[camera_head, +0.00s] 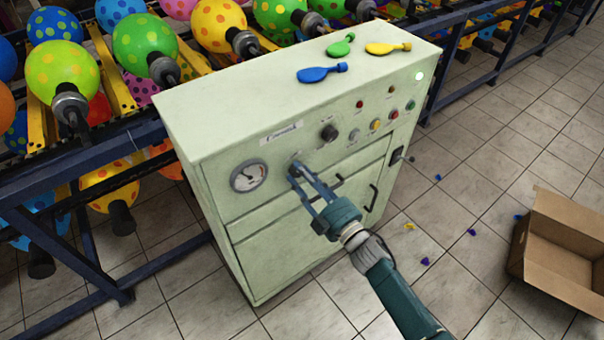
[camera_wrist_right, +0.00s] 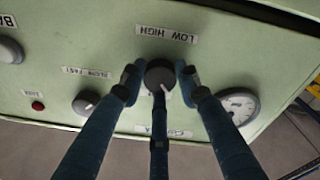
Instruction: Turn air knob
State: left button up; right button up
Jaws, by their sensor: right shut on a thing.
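A pale green control cabinet (camera_head: 205,130) stands in the middle of the head view. In the right wrist view, a round dark knob (camera_wrist_right: 160,73) sits beside the "LOW HIGH" label (camera_wrist_right: 166,35) on its panel. My right gripper (camera_head: 296,170) reaches the panel just right of the pressure gauge (camera_head: 249,176). In the wrist view the fingers of my right gripper (camera_wrist_right: 160,78) are shut on this knob from both sides, with a middle finger in front of its edge. The fingers mostly hide the knob in the head view. My left gripper is not in view.
A second dark knob (camera_head: 329,133) and coloured buttons sit farther right on the panel. Three flat balloons, one of them blue (camera_head: 320,73), lie on the cabinet top. Balloon racks (camera_head: 60,160) stand at the left and behind. An open cardboard box (camera_head: 560,240) is at the right.

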jog(key=shift+d+f, duration=0.15)
dwell(0.4)
jog(key=o, duration=1.1)
jog(key=shift+w, duration=0.1)
jog(key=shift+o, duration=0.2)
jog(key=v, duration=1.2)
